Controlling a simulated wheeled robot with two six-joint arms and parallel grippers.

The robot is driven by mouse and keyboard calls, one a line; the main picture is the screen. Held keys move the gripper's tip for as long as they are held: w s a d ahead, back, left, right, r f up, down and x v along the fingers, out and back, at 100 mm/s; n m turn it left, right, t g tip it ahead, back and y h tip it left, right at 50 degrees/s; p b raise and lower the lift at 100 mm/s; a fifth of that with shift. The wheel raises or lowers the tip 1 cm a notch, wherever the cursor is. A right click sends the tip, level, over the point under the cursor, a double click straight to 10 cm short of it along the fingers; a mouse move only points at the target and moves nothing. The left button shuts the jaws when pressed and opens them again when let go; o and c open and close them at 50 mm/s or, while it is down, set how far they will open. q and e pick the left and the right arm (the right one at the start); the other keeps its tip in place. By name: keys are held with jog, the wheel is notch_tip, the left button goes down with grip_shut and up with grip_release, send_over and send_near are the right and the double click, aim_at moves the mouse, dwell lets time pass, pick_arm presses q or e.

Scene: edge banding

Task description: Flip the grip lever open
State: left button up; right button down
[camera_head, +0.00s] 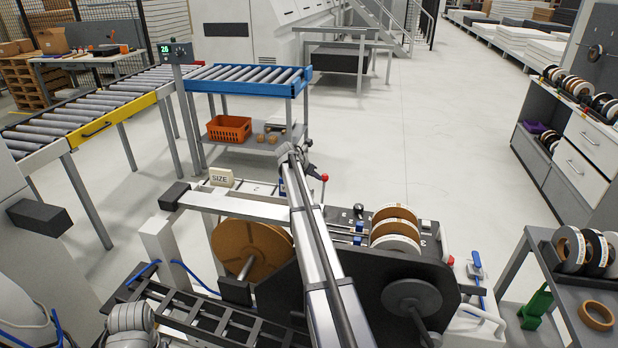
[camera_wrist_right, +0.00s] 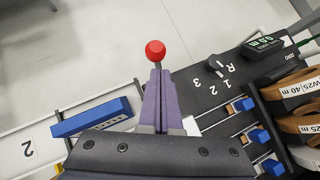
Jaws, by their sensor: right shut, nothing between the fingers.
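A lever with a red ball knob (camera_head: 324,177) stands on the machine near the middle of the head view. The red knob (camera_wrist_right: 155,49) also shows in the right wrist view, just beyond my fingertips. My right gripper (camera_head: 309,168) reaches over the machine and is close to the knob. In the right wrist view my gripper (camera_wrist_right: 157,75) has its purple-padded fingers together, with nothing held between them. The lever's shaft is mostly hidden behind the fingers, and I cannot tell whether they touch it. My left gripper is not in view.
Banding reels (camera_head: 396,218) stand right of the lever, beside a dark numbered panel (camera_wrist_right: 215,78). A blue block (camera_wrist_right: 92,117) lies left of my fingers. A large brown coil (camera_head: 245,250) is nearer. A side cart (camera_head: 565,285) stands at right.

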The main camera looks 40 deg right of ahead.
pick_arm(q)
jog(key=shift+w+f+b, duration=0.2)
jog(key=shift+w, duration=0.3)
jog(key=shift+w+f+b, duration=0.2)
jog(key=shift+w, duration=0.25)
pick_arm(e)
jog(key=w+d, duration=0.3)
jog(key=shift+d+f, duration=0.3)
jog(key=shift+f, duration=0.05)
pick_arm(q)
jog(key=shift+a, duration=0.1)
pick_arm(e)
jog(key=shift+d, duration=0.1)
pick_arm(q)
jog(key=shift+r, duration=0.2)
pick_arm(e)
jog(key=shift+w+r, duration=0.1)
jog(key=shift+r, duration=0.1)
